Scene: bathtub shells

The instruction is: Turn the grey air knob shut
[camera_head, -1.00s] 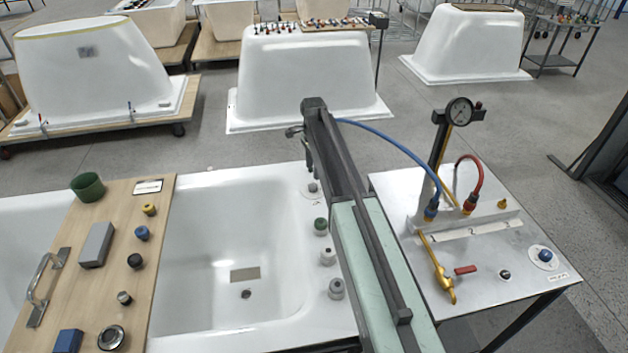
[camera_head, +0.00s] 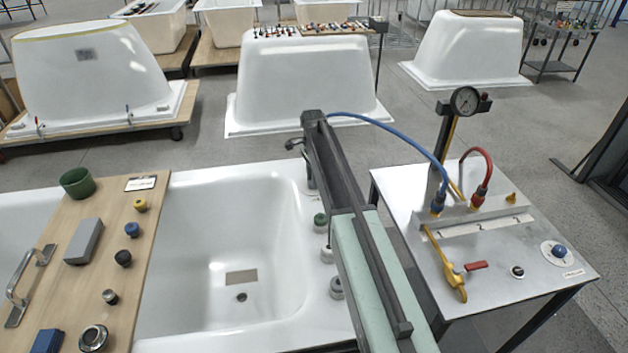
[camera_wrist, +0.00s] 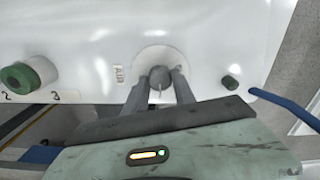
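The grey air knob (camera_wrist: 159,76) sits on a round pale plate on the white tub rim, beside an AIR label (camera_wrist: 119,74). A thin pale pointer line on it runs nearly up and down in the wrist view. My gripper (camera_wrist: 161,80) has one finger on each side of the knob. The fingers look apart, with narrow gaps beside the knob; firm contact does not show. In the head view my gripper (camera_head: 309,178) is over the tub's right rim, and my arm mostly hides the knob.
A green-capped knob (camera_wrist: 20,77) and a small dark knob (camera_wrist: 230,82) flank it on the rim. A blue hose (camera_head: 385,133) runs from behind my arm to the metal test bench (camera_head: 500,260) at right. A wooden board (camera_head: 105,255) with fittings spans the tub (camera_head: 205,285).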

